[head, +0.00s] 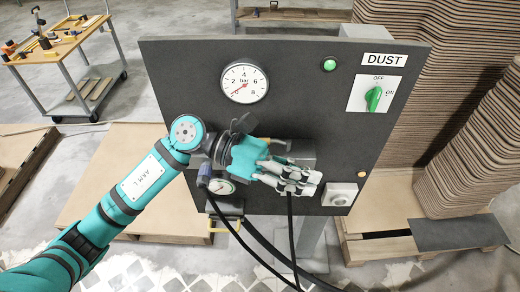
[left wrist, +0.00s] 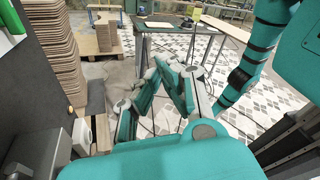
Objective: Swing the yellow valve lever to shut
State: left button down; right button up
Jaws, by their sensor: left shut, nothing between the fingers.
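A grey panel (head: 310,60) stands in front of me in the head view. My left gripper (head: 313,182) is in front of its lower middle, fingers pointing right, shut and empty. A short mustard-yellow strip (head: 275,141) shows just above the gripper, beside a dark grey block (head: 299,152). It may be the valve lever, but the gripper hides most of that area and I cannot tell its angle or any contact. The left wrist view shows the gripper's teal links (left wrist: 165,85) and no lever. My right gripper is not in view.
A pressure gauge (head: 244,83), green lamp (head: 329,65) and green rotary switch (head: 373,98) sit above. A small gauge (head: 222,187) and dark hoses (head: 255,238) are close below the gripper. Stacked curved boards (head: 475,150) stand right; a tool cart (head: 62,52) stands left.

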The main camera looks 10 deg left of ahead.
pick_arm(q)
jog(key=s+a+f+n+t+y+p, duration=0.1)
jog(key=a+f+n+t+y+p, duration=0.15)
jog(key=a+f+n+t, duration=0.65)
jog(key=a+f+n+t+y+p, duration=0.1)
jog(key=a+f+n+t+y, duration=0.25)
jog(key=n+t, duration=1.05)
jog(key=w+d+r+n+g+p, duration=0.1)
jog(key=w+p, duration=0.1)
jog(key=w, duration=0.4)
jog(key=w+d+r+n+g+p, duration=0.1)
jog(key=w+d+r+g+p, duration=0.1)
jog(key=w, duration=0.4)
jog(key=shift+d+n+p, duration=0.2)
jog(key=shift+n+p, duration=0.1)
jog(key=shift+p, duration=0.55)
